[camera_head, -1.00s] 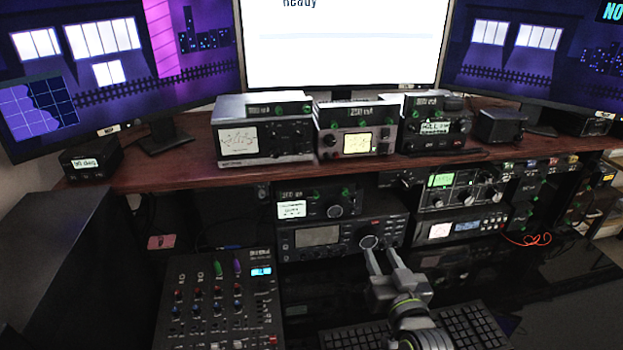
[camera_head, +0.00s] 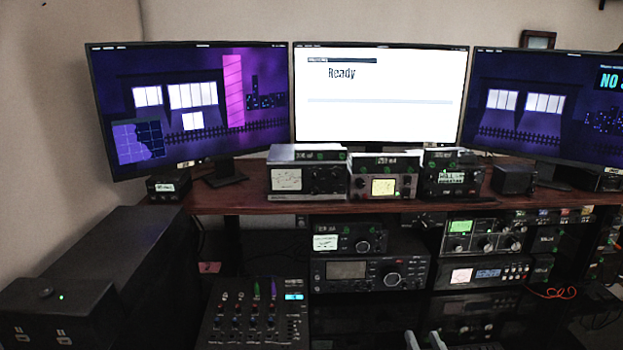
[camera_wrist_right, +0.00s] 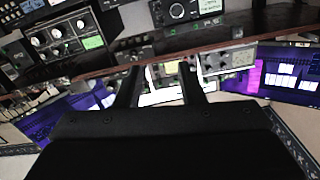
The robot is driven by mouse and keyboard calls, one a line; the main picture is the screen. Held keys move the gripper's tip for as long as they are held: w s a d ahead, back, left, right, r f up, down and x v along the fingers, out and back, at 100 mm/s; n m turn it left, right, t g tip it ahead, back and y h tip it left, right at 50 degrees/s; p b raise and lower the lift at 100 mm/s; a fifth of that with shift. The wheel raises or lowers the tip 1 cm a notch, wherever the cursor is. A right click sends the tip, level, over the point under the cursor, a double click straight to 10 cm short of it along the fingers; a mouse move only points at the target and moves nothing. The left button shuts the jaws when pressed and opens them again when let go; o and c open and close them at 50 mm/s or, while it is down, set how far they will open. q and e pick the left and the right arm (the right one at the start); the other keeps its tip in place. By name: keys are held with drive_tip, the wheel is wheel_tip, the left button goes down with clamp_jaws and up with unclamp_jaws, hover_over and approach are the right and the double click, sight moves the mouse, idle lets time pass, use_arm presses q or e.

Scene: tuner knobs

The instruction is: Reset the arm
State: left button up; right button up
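My right gripper (camera_head: 424,340) shows only as two grey fingertips at the bottom edge of the head view, below the radios. In the right wrist view the two dark fingers (camera_wrist_right: 160,84) are spread with an empty gap between them. A black radio (camera_head: 370,273) with a large round tuning knob (camera_head: 391,280) sits on the lower shelf, above and left of the fingertips in the picture. The fingertips are apart from the knob. My left gripper is not in view.
Several radios with meters, such as the silver-topped one (camera_head: 307,178), stand on the brown wooden shelf (camera_head: 225,203). A mixer (camera_head: 255,318) lies at the lower left. Three monitors, including the central "Ready" screen (camera_head: 378,108), stand behind. A black box (camera_head: 62,312) is at the far left.

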drive_tip(key=s+d+f+n+g+h, duration=0.1)
drive_tip(key=s+d+f+g, duration=0.25)
drive_tip(key=s+f, duration=0.25)
drive_tip(key=s+d+f+g, duration=0.2)
drive_tip(key=s+f+g, duration=0.2)
drive_tip(key=s+f, duration=0.2)
drive_tip(key=s+d+f+g+h, duration=0.1)
drive_tip(key=s+d+f+g, duration=0.15)
drive_tip(key=s, duration=0.55)
drive_tip(key=s+d+f+g, duration=0.15)
drive_tip(key=s+g, duration=0.25)
drive_tip(key=s, duration=0.4)
wheel_tip(320, 180, down, 26)
drive_tip(key=d+g, duration=0.1)
drive_tip(key=d, duration=0.1)
drive_tip(key=s+a+f+g, duration=0.1)
drive_tip(key=s+f, duration=1.4)
drive_tip(key=shift+s+a+g, duration=0.2)
drive_tip(key=shift+a+g, duration=0.1)
drive_tip(key=shift+a, duration=0.1)
